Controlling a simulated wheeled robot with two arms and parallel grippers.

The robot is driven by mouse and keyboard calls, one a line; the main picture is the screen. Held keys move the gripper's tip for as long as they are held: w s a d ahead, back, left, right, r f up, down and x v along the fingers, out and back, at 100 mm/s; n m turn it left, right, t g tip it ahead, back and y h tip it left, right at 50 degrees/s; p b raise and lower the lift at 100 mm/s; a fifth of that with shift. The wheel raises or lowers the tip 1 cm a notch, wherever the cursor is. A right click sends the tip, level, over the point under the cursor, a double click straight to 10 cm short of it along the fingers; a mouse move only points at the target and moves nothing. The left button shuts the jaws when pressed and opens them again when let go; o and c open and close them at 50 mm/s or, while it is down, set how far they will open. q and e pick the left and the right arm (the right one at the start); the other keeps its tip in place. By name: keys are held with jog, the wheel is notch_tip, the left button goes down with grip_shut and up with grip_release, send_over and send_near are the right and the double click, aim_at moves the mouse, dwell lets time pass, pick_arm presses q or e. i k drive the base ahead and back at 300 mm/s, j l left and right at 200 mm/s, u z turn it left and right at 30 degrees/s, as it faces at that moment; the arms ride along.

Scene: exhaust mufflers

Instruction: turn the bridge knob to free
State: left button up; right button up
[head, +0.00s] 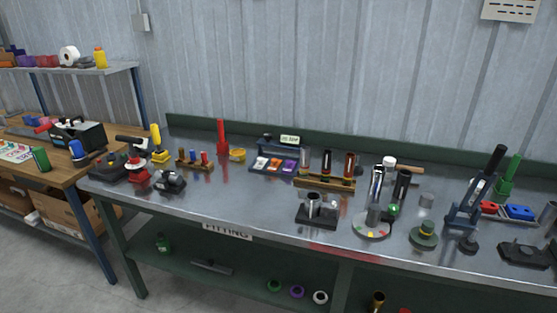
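Neither of my grippers shows in the head view. I cannot tell for certain which part is the bridge knob. A round pale plate with coloured marks (371,231) stands near the front edge of the steel bench (270,215), with a grey cylinder and a green ball-topped part on it. To its right is a low round dark-green piece with a stub on top (424,237). A small dark knob-like piece (468,244) stands further right. Any pointer or label on these is too small to read.
A black-handled lever press (467,210) and a dark fixture (524,254) stand at the right. A black block with a metal cylinder (317,214) sits left of the marked plate. The bench's front left middle is clear. A wooden bench (60,170) adjoins at the left.

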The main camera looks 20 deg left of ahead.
aim_at(267, 137)
jog(key=i+j+z, duration=0.1)
jog(key=j, duration=0.45)
jog(key=i+j, duration=0.15)
jog(key=j, duration=0.4)
jog(key=i+j+z, duration=0.15)
jog(key=j, duration=0.35)
jog(key=k, duration=0.05)
